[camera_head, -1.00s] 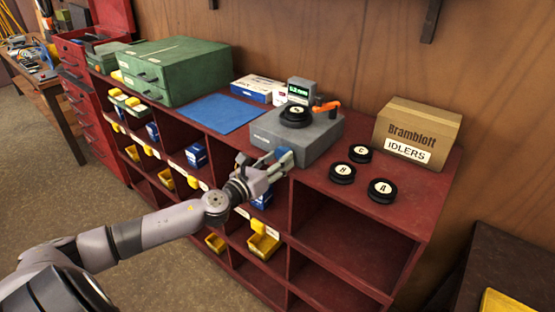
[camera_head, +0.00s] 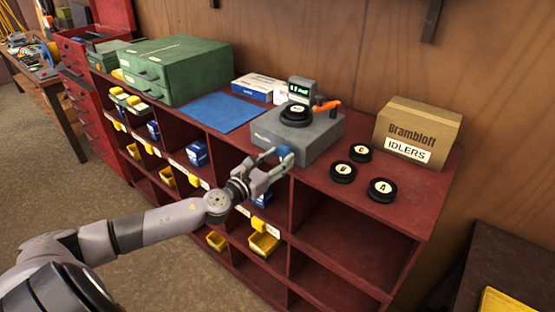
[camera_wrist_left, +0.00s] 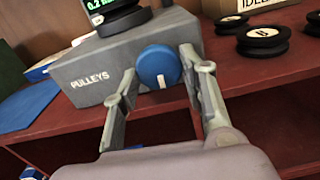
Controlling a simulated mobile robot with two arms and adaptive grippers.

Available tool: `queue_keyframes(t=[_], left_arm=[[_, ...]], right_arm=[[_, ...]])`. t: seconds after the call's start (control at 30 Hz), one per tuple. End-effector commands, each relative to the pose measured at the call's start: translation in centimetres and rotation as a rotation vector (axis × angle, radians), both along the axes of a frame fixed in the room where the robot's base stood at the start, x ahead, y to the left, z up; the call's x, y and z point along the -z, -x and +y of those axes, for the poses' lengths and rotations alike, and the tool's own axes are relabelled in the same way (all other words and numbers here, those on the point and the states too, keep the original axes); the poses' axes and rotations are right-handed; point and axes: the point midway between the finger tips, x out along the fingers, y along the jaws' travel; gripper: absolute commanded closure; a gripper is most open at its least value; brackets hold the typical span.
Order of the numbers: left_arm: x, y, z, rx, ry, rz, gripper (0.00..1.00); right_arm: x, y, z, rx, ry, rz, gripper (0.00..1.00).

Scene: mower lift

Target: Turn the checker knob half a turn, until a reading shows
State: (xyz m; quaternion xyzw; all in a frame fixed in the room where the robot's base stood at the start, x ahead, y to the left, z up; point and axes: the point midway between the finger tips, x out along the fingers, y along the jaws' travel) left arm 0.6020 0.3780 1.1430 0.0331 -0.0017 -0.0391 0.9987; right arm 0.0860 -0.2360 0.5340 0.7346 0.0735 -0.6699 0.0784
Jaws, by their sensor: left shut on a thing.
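The grey checker box (camera_head: 300,133), marked PULLEYS in the left wrist view (camera_wrist_left: 92,83), stands on the red shelf top. Its round blue knob (camera_head: 286,155) is on the front face and shows a short white mark low on it in the left wrist view (camera_wrist_left: 158,66). My left gripper (camera_head: 277,156) is shut on the knob, with one finger on each side (camera_wrist_left: 160,62). A black pulley (camera_head: 296,114) sits on top of the box. Behind it the small display (camera_head: 301,90) is lit with green characters; the left wrist view shows part of them, seemingly "0.2".
Several black pulleys, such as the one marked A (camera_head: 382,190), lie right of the box. A cardboard IDLERS box (camera_head: 417,130) stands behind them. Left are a blue mat (camera_head: 222,112) and green drawers (camera_head: 175,70). An orange handle (camera_head: 327,106) sticks out by the display.

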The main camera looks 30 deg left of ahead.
Motion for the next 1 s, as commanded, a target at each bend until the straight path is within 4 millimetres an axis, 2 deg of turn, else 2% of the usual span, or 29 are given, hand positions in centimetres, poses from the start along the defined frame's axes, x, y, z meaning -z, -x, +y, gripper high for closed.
queue_keyframes(t=[0.33,0.7,1.0], left_arm=[[0.1,0.0,0.0,0.0,0.001,0.001,0.41],[0.1,0.3,0.0,0.0,0.001,0.003,0.41],[0.3,3.7,0.2,0.001,0.0,0.006,0.41]], right_arm=[[0.0,0.0,0.0,0.0,0.0,0.0,1.0],[0.0,0.0,-0.1,-0.001,0.002,0.0,1.0],[0.0,0.0,0.0,0.0,0.0,0.0,1.0]])
